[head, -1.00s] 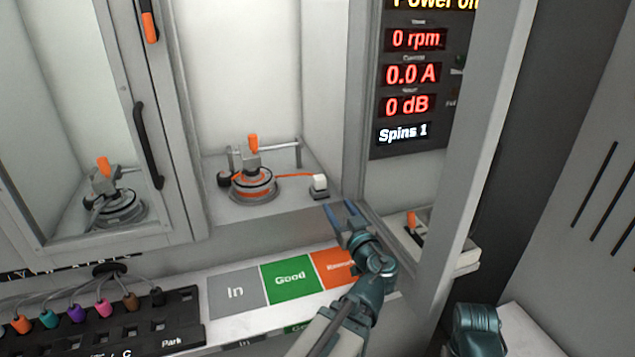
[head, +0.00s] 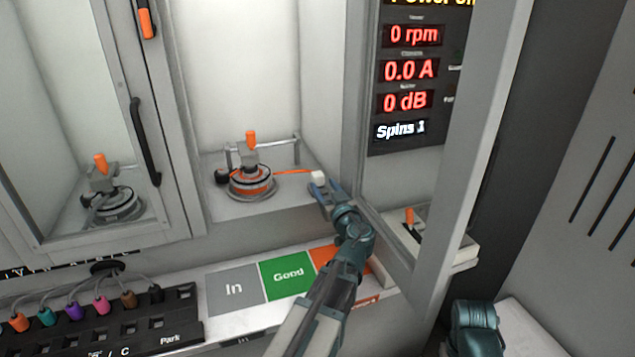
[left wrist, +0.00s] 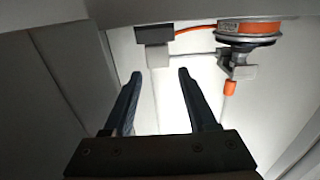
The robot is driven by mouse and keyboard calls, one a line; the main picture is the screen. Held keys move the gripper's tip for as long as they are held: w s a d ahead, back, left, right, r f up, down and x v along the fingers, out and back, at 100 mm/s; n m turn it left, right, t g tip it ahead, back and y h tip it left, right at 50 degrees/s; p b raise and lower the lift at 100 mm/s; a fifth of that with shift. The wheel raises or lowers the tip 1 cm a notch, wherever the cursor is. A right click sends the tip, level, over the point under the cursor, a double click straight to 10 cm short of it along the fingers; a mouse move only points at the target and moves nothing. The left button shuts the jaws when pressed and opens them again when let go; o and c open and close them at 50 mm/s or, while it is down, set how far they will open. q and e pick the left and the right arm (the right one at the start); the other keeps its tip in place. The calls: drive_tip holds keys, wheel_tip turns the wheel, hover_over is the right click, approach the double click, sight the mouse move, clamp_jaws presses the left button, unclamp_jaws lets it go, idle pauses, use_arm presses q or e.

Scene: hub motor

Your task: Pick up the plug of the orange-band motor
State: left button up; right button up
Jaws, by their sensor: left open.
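The orange-band motor (head: 250,182) sits in the open test bay, held under a clamp with an orange handle. Its orange cable runs right to a small white plug (head: 318,176). In the left wrist view the plug lies just beyond the gap between the fingers. Contact cannot be told.
The bay's right wall (head: 352,110) stands close beside my left gripper. Below are the In, Good and orange pads (head: 235,289) and a rack of coloured plugs (head: 100,325). An orange-handled switch (head: 409,218) is at right.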

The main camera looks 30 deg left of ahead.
sight(319, 181)
use_arm(q)
drive_tip(key=w+a, duration=0.1)
drive_tip(key=w+a+f, duration=0.1)
drive_tip(key=shift+w+a+b, duration=0.35)
drive_tip(key=shift+w, duration=0.05)
drive_tip(key=shift+w+a, duration=0.25)
drive_tip(key=shift+a, duration=0.1)
drive_tip(key=shift+c, duration=0.3)
clamp_jaws()
